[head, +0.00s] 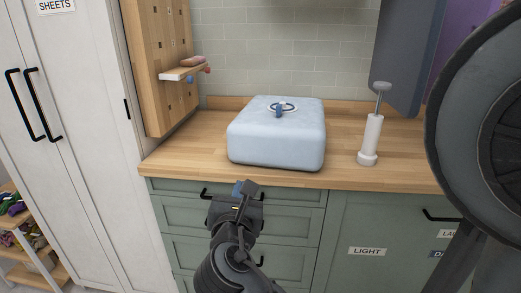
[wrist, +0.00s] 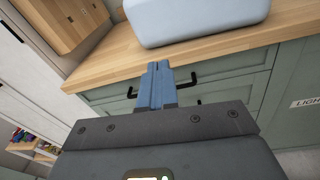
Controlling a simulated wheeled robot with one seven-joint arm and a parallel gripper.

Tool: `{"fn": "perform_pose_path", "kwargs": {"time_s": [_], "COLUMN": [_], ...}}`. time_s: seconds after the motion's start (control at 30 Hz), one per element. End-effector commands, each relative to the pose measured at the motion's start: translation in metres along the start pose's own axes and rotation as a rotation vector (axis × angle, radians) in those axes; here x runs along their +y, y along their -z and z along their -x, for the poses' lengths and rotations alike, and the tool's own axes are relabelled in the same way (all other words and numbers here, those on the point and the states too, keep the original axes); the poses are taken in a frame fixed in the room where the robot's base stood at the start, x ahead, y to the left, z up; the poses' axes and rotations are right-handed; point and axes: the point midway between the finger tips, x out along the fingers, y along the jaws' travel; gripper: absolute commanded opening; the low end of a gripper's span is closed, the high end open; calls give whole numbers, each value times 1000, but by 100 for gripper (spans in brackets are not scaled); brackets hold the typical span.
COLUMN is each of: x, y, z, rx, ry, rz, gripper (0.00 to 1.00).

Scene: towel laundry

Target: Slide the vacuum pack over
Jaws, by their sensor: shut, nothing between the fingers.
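The vacuum pack (head: 275,145) is a puffy pale blue block with a round valve and a darker blue tab on top. It lies on the wooden counter (head: 185,157), close to the front edge. In the wrist view the lower part of the pack (wrist: 190,20) shows at the top. My gripper (head: 246,188) is in front of the counter, near the front edge and below the pack, apart from it. In the wrist view its blue fingers (wrist: 158,68) are pressed together with nothing between them.
A white hand pump (head: 371,138) stands on the counter to the right of the pack. A wooden pegboard with a small shelf (head: 184,73) is at the left. Green drawers with black handles (head: 290,222) are below. Counter is clear between pack and pump.

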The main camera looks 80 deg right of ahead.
Motion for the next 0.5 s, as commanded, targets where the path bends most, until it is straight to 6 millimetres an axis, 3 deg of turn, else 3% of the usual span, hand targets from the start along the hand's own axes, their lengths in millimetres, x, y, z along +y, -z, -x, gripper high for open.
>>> {"fn": "perform_pose_path", "kwargs": {"time_s": [0.03, 0.17, 0.37, 0.5], "x": [-4, -12, -16, -20], "y": [-13, -30, -35, -37], "z": [-8, -17, -34, -59], "rx": [-33, -75, -84, -83], "ry": [49, 131, 152, 152], "rz": [45, 132, 154, 152], "gripper": [0, 0, 0, 0]}}
